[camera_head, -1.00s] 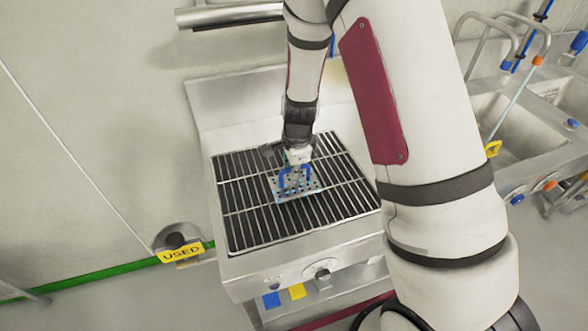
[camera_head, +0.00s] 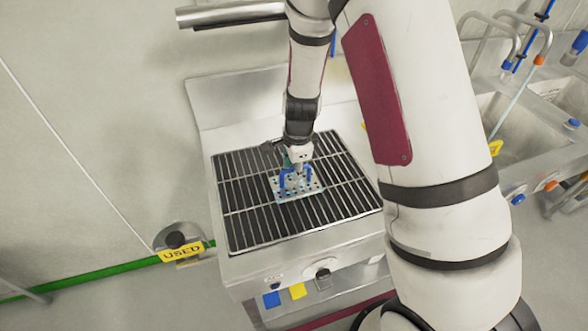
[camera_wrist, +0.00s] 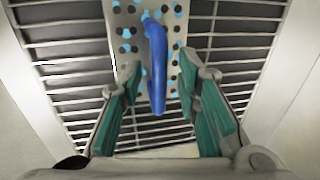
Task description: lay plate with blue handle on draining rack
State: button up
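The perforated metal plate (camera_head: 308,190) has blue-marked holes and a blue handle (camera_head: 283,179). It lies on the dark slatted draining rack (camera_head: 245,222), near its middle, and looks about flat. In the wrist view the plate (camera_wrist: 128,32) is ahead of my gripper, with the blue handle (camera_wrist: 157,65) pointing back between the fingers. My gripper (camera_wrist: 161,72) is open, its green-padded fingers on either side of the handle with gaps showing. In the head view my gripper (camera_head: 297,168) is just above the plate and hides part of it.
The rack sits in a metal stand with a raised back panel (camera_head: 235,95) and a front knob (camera_head: 322,274). Sinks with taps (camera_head: 515,140) are on the right. A yellow "USED" sign (camera_head: 181,252) is at the lower left. Much of the rack is bare around the plate.

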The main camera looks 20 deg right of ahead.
notch_tip(320, 180, up, 11)
jog(key=s, duration=0.2)
notch_tip(320, 180, up, 8)
jog(key=n+y, duration=0.1)
jog(key=n, duration=0.3)
send_over(296, 190)
jog(key=s, duration=0.4)
jog(key=s+r+n+t, duration=0.1)
jog(key=s+r+n, duration=0.5)
jog(key=s, duration=0.3)
jog(key=s+r+n+t+h, duration=0.1)
jog(key=s+r+n+t, duration=0.1)
jog(key=s+r+n, duration=0.5)
jog(key=s+n, duration=0.1)
jog(key=s, duration=0.2)
jog(key=shift+s+d, duration=0.15)
jog(key=shift+d, duration=0.25)
